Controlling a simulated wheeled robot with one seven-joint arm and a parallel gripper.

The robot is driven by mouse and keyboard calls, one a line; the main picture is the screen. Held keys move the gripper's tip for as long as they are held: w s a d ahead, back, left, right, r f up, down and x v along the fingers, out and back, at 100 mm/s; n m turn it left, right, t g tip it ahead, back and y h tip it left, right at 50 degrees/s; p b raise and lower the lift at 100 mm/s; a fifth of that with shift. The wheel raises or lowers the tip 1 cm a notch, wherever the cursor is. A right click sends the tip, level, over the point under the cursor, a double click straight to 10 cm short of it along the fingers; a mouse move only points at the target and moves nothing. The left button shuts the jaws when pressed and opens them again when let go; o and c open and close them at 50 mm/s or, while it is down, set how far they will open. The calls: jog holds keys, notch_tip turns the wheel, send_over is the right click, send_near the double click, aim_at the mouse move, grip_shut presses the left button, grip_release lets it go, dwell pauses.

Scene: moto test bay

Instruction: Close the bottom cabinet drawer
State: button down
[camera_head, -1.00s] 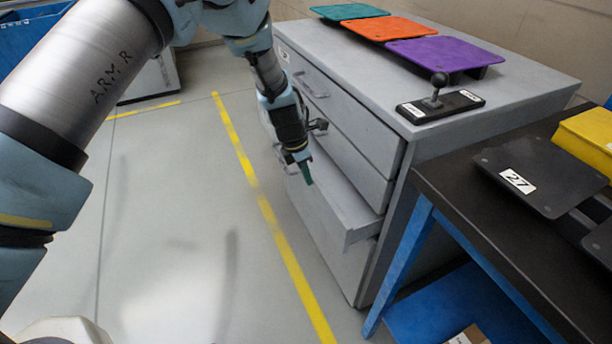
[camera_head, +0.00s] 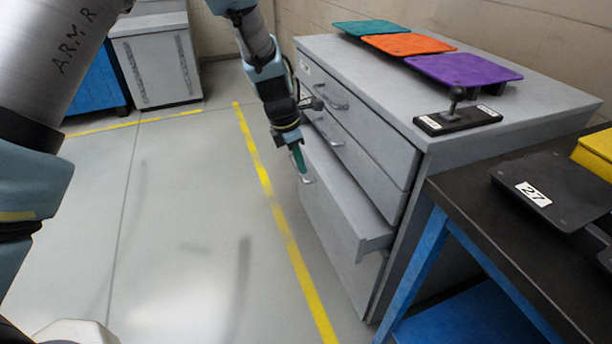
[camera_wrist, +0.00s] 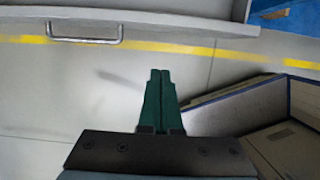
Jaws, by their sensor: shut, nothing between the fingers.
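The grey cabinet (camera_head: 400,215) stands right of the middle in the head view. Its bottom drawer (camera_head: 338,205) sticks partly out, with the open top of its box showing; the drawers above it look shut. My gripper (camera_head: 300,172) is shut and empty, its green fingers pointing down by the front of the bottom drawer, near its handle. In the wrist view the green fingertips (camera_wrist: 159,74) are together over floor. A grey drawer front with a metal handle (camera_wrist: 85,32) shows at the top left there, apart from the fingertips in the picture.
Teal, orange and purple trays (camera_head: 464,69) and a small black stand (camera_head: 457,118) are on the cabinet top. A black-topped bench (camera_head: 480,225) with blue legs stands close on the right. An open box (camera_wrist: 240,110) shows in the wrist view.

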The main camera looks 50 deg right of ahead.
aim_at(330, 195)
jog(key=s+a+f+m+g+h+b, duration=0.1)
jog(key=s+a+f+g+h+b, duration=0.15)
jog(key=a+f+g, duration=0.4)
jog(key=s+a+f+g+h+b, duration=0.15)
jog(key=a+f+b, duration=0.25)
jog(key=f, duration=0.6)
jog(key=w+d+r+n+t+h+b, duration=0.1)
jog(key=w+d+r+t+h+b, duration=0.15)
jog(key=w+r+h, duration=0.55)
jog(key=shift+g+h, duration=0.45)
jog(key=shift+h, duration=0.45)
jog(key=s+d+f, duration=0.1)
jog(key=s+d, duration=0.1)
jog(key=d, duration=0.1)
jog(key=s+d+f, duration=0.1)
jog(key=s+d, duration=0.2)
jog(key=d, duration=0.1)
jog(key=s+d+f, duration=0.1)
jog(key=s+d, duration=0.2)
jog(key=d, duration=0.1)
jog(key=shift+d+f, duration=0.15)
jog(key=shift+d, duration=0.05)
jog(key=x, duration=0.8)
jog(key=shift+s+d, duration=0.1)
jog(key=shift+d, duration=0.2)
jog(key=shift+s+d, duration=0.15)
jog(key=shift+d, duration=0.2)
jog(key=shift+r, duration=0.2)
